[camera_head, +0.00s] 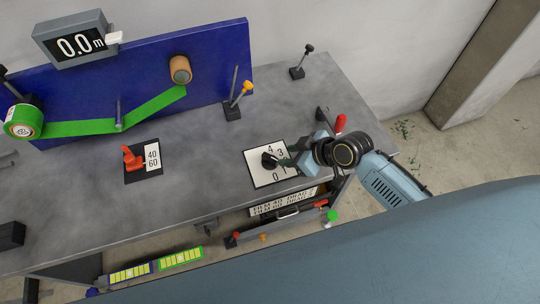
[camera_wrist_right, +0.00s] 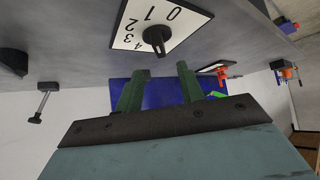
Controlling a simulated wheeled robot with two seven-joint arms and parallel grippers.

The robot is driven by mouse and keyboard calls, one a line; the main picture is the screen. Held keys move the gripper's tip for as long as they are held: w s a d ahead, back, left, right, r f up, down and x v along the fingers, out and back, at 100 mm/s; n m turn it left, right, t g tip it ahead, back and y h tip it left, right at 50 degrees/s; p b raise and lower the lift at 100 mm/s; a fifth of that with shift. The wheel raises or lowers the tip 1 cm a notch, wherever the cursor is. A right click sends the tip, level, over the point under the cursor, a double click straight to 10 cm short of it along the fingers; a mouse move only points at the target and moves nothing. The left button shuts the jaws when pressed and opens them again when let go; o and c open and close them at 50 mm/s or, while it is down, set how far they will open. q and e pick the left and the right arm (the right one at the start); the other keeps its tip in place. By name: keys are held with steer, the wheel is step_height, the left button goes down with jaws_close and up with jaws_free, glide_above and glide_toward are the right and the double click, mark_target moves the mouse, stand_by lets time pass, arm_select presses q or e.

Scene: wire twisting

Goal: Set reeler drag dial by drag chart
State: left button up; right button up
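The drag dial is a black knob (camera_head: 268,160) on a white plate (camera_head: 262,176) with numbers from 0 to 4, on the grey bench top. The knob also shows in the right wrist view (camera_wrist_right: 154,38); I cannot tell surely which number it points at. My right gripper (camera_head: 284,158) is just right of the knob, partly covering the plate. In the right wrist view its two green fingers (camera_wrist_right: 158,80) are apart with nothing between them, and the knob lies beyond their tips. A white chart with printed rows (camera_head: 283,203) is at the bench's front edge, too small to read. My left gripper is not in view.
A red lever (camera_head: 133,158) with a 40/60 label stands left on the bench (camera_head: 205,180). A green tape roll (camera_head: 23,121) feeds along the blue panel (camera_head: 215,60) under a 0.0 m display (camera_head: 77,45). A yellow-knobbed post (camera_head: 240,96) and a red-handled clamp (camera_head: 340,123) stand nearby.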

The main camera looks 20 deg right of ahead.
mark_target(271, 157)
steer(key=b+x, duration=0.1)
steer(key=x, duration=0.8)
steer(key=shift+w+a+f, duration=0.1)
steer(key=shift+w+f, duration=0.05)
steer(key=shift+c, duration=0.5)
jaws_close()
